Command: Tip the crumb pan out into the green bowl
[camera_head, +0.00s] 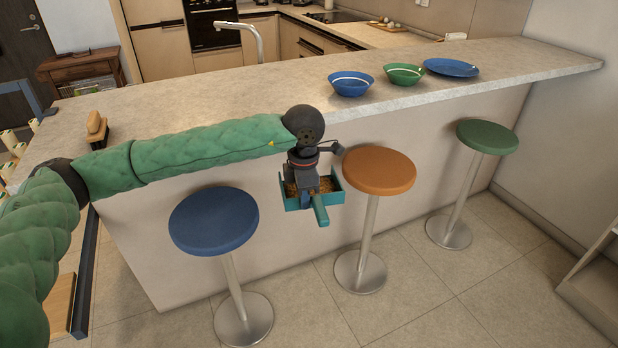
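The teal crumb pan (296,204) hangs in the air in front of the counter, between the blue and orange stools. Brown crumbs (326,185) lie in it, and it looks about level. My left gripper (308,188) comes down over the pan and appears shut on it near its handle (320,210); the fingertips are partly hidden. The green bowl (403,75) stands upright on the counter, farther back and to the right of the pan. My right gripper is not in view.
On the counter (220,95), a blue bowl (351,84) is left of the green bowl and a blue plate (451,68) right of it. A brush (96,126) sits at the left. Blue (213,220), orange (379,171) and green (487,137) stools stand in front.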

